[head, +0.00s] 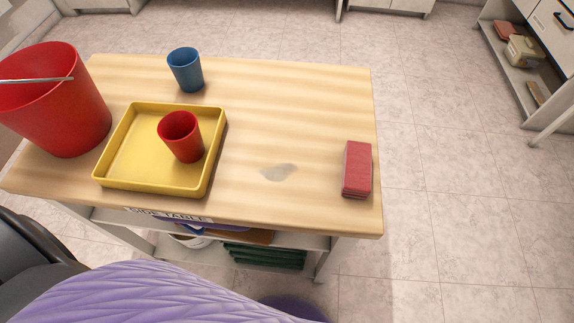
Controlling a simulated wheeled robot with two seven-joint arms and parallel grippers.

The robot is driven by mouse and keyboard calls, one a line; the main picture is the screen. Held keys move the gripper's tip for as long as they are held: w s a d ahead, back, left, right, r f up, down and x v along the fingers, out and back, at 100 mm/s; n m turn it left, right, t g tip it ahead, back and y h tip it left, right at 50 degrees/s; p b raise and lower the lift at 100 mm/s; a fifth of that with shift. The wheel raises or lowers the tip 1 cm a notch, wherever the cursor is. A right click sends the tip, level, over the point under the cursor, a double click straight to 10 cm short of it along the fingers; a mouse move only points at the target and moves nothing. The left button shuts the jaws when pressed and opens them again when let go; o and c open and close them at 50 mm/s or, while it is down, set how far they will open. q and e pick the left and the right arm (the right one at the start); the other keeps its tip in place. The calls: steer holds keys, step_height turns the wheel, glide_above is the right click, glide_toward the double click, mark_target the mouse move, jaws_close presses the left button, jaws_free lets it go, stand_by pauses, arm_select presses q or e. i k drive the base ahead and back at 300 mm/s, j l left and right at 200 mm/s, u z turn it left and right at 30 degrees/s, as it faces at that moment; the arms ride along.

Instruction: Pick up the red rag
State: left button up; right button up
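The red rag (357,168) is a folded, layered block lying on the wooden table (300,110) near its right edge. Its long side runs roughly front to back. Nothing covers it or touches it. Neither of my grippers shows in the head view, so no gripper is seen at the rag.
A yellow tray (128,152) with a red cup (180,138) in it stands on the table's left half. A blue cup (185,70) stands behind, and a red bucket (55,105) stands far left. A grey stain (278,172) marks bare wood left of the rag.

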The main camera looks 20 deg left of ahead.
mark_target(357, 167)
steer(key=l+u, duration=0.4)
steer(key=k+l+u, duration=0.2)
steer(key=l+u, duration=0.2)
steer(key=k+l+u, duration=0.15)
steer(key=l+u, duration=0.25)
steer(key=k+l+u, duration=0.2)
steer(key=u, duration=0.2)
